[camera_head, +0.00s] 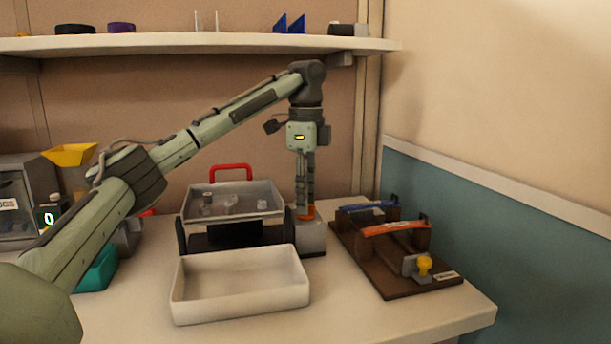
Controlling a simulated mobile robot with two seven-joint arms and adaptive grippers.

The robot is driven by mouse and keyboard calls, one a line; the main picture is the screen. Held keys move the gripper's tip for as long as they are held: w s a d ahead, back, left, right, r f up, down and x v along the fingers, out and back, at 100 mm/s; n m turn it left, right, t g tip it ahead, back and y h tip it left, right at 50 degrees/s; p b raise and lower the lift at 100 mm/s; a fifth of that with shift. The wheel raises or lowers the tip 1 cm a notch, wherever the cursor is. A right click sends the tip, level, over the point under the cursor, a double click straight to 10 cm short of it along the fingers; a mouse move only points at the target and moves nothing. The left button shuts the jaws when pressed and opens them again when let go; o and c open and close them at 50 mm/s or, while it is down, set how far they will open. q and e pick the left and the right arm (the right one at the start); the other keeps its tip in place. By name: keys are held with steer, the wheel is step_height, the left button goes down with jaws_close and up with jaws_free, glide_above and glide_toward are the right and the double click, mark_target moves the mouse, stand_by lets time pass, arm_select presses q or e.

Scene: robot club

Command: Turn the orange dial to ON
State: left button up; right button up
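The orange dial (307,212) sits on top of a small grey box (312,238) near the middle of the table. Only a part of its orange side shows; my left gripper hides most of it, and I cannot read any ON mark. My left gripper (305,208) points straight down at the dial, with its fingers at or around it. The fingers look close together, but I cannot tell whether they grip the dial. My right gripper is not in view.
A clear-topped case with a red handle (231,167) stands left of the dial box. An empty white tray (240,306) lies in front. A brown board (392,284) with orange and blue handles stands to the right. A shelf (200,43) runs above.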

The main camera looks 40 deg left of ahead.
arm_select(q)
step_height(320, 180, up, 12)
steer(key=shift+f, duration=0.2)
stand_by(0.7)
